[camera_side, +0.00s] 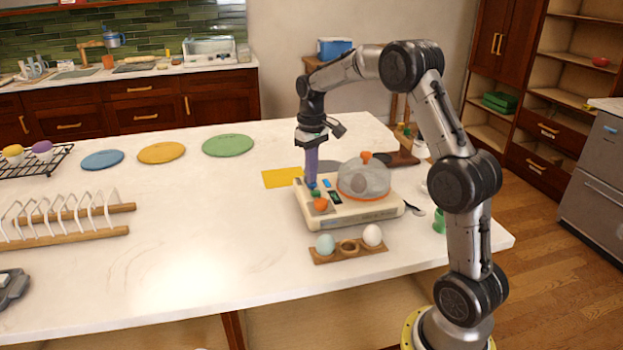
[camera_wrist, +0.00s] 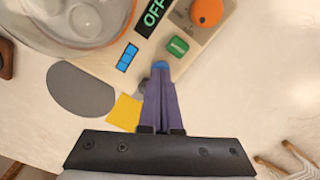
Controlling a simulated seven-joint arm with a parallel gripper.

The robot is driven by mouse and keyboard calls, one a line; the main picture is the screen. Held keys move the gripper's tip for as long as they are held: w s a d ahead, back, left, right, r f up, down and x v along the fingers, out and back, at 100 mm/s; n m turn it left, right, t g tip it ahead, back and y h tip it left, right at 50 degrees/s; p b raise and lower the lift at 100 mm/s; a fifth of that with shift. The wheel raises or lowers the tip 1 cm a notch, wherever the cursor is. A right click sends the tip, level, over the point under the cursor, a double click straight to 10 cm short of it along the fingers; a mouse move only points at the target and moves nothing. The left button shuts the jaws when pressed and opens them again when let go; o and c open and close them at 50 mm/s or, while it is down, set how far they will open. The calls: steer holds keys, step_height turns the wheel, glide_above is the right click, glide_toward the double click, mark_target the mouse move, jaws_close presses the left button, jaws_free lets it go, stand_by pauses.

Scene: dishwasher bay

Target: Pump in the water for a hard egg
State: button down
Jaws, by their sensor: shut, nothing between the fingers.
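The egg cooker (camera_side: 352,213) is a cream box on the white counter. A clear dome lid with an orange rim (camera_side: 364,180) sits on it. On its panel are an orange knob (camera_wrist: 207,12), a green rocker (camera_wrist: 178,46), a display reading OFF (camera_wrist: 153,12) and a gauge with blue bars (camera_wrist: 127,57). My gripper (camera_side: 311,184) is shut and empty, pointing down at the panel. In the wrist view its purple fingertips (camera_wrist: 160,72) meet a blue button (camera_wrist: 160,65), partly hidden by them. I cannot tell if the button is pressed.
A wooden egg holder (camera_side: 348,250) in front holds a pale blue egg (camera_side: 325,244) and a white egg (camera_side: 373,236). A yellow sheet (camera_side: 282,178) lies behind the cooker. A spoon (camera_side: 414,209) and green cup (camera_side: 439,221) are to its right.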

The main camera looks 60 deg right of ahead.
steer(key=shift+r, duration=1.35)
step_height(320, 180, up, 15)
stand_by(0.8)
